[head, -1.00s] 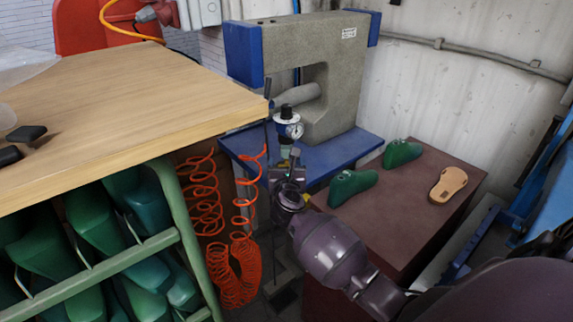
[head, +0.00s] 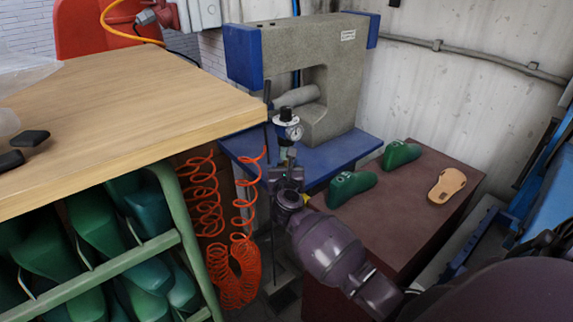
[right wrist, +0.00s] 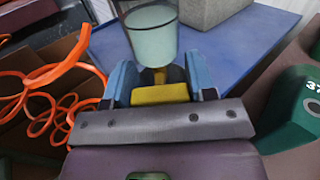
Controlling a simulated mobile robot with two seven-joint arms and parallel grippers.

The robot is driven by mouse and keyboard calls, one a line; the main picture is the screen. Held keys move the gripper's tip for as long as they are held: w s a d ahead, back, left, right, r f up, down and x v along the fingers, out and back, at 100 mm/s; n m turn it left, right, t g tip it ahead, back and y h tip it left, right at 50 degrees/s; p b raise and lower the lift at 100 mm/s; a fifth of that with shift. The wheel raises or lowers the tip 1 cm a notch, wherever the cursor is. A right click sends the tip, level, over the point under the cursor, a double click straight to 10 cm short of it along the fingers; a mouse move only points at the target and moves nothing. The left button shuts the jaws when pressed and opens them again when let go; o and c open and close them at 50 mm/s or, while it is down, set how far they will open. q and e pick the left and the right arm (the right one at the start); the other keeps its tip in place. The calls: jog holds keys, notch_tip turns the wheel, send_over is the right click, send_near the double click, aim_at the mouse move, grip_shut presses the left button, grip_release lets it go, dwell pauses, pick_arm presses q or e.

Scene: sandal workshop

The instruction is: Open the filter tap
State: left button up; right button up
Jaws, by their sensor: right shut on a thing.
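The air filter (head: 287,128) has a black knob, a round gauge and a clear bowl, and stands in front of the grey press. In the right wrist view its pale bowl (right wrist: 153,38) is above my fingers, with a brass stem under it. The yellow tap handle (right wrist: 160,94) lies between the two blue fingers of my right gripper (right wrist: 160,82), which is shut on it. In the head view my right gripper (head: 287,166) is just below the filter, and its wrist hides most of the tap. My left gripper is not in view.
Coiled orange hoses (head: 207,200) hang left of my right gripper. A wooden table (head: 130,110) stands left, above a green rack of lasts. The grey press (head: 335,75) stands on a blue base behind. Green lasts (head: 351,187) and a tan sole (head: 447,185) lie on the brown table.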

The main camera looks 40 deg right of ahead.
jog(key=shift+n, duration=0.4)
jog(key=o, duration=0.9)
jog(key=shift+o, duration=0.2)
jog(key=v, duration=1.1)
jog(key=shift+p, duration=0.3)
